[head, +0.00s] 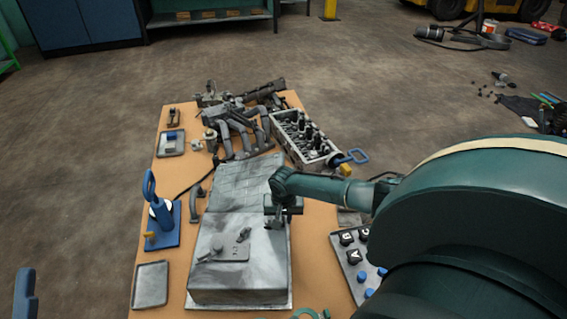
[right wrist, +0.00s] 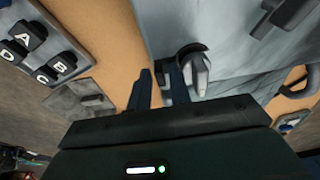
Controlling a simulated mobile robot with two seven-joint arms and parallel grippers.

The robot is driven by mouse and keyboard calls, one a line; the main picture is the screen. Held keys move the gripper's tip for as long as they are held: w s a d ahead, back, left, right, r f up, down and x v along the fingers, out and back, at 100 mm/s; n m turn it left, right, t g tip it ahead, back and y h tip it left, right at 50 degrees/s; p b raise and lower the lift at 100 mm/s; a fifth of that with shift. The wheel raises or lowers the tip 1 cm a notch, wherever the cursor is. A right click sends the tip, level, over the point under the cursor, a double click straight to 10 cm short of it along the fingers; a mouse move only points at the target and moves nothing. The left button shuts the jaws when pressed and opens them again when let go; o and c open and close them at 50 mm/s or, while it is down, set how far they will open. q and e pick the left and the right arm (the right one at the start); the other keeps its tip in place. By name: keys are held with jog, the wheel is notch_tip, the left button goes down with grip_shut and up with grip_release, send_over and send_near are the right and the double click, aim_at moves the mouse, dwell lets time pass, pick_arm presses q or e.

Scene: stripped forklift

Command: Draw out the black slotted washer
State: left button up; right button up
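A black curved piece (right wrist: 190,47), seemingly the slotted washer, shows in the right wrist view as a dark arc at a grey bolt or lever (right wrist: 198,72) on the grey metal casing (right wrist: 240,70). The bolt partly hides it, so its slot is not clear. My right gripper (right wrist: 160,78) has its two dark fingers apart with nothing seen between them. Its right finger is close beside the bolt; whether they touch cannot be told. In the head view my right gripper (head: 276,222) hangs over the right edge of the casing (head: 240,292), where the washer cannot be made out.
A panel with lettered black knobs (head: 349,257) lies right of the casing. A blue-handled tool on a stand (head: 163,215) and an empty tray (head: 151,285) stand left. Engine parts (head: 235,130) and a cylinder head (head: 290,140) crowd the table's far end.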

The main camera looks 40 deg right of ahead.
jog(key=shift+c, duration=0.2)
grip_shut()
jog(key=shift+s+d, duration=0.25)
dwell(0.3)
jog(key=shift+s+d+p, duration=0.45)
jog(key=shift+d+p, duration=0.1)
jog(key=shift+p, duration=0.1)
jog(key=shift+s+d+r, duration=0.1)
jog(key=shift+s+d+p, duration=0.4)
jog(key=shift+d+p, duration=0.05)
dwell(0.3)
jog(key=shift+s+d, duration=0.15)
jog(key=shift+d, duration=0.05)
dwell(0.3)
jog(key=shift+s+d+p, duration=0.3)
jog(key=shift+d+p, duration=0.05)
jog(key=shift+p, duration=0.1)
